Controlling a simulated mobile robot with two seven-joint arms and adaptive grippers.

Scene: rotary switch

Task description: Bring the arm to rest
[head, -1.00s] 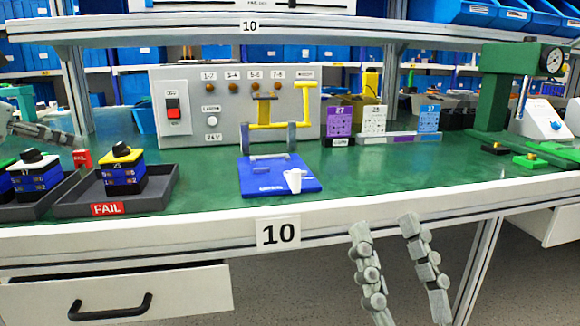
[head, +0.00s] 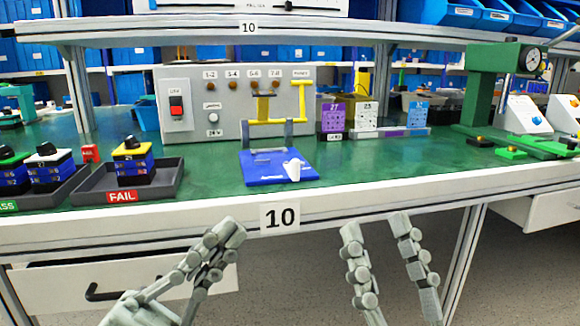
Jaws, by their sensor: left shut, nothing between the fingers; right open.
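My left gripper (head: 230,234) is shut and empty. It is in front of the table's front edge, low in the view, left of the "10" label. My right gripper (head: 376,226) is open and empty, right of that label and also in front of the edge. A rotary switch (head: 134,163) with a yellow top and blue and black layers stands upright in the dark FAIL tray (head: 88,195). Two switches, one white-topped (head: 47,155) and one green-topped (head: 8,157), stand farther left in the PASS tray (head: 58,198), which is cut off by the picture edge.
A blue fixture (head: 262,178) with a white handle sits mid-table before a grey test box (head: 190,80) with a red switch. A green press (head: 490,85) stands at right. The white table edge (head: 340,203) runs just beyond both grippers. Green tabletop (head: 380,170) is clear right of the fixture.

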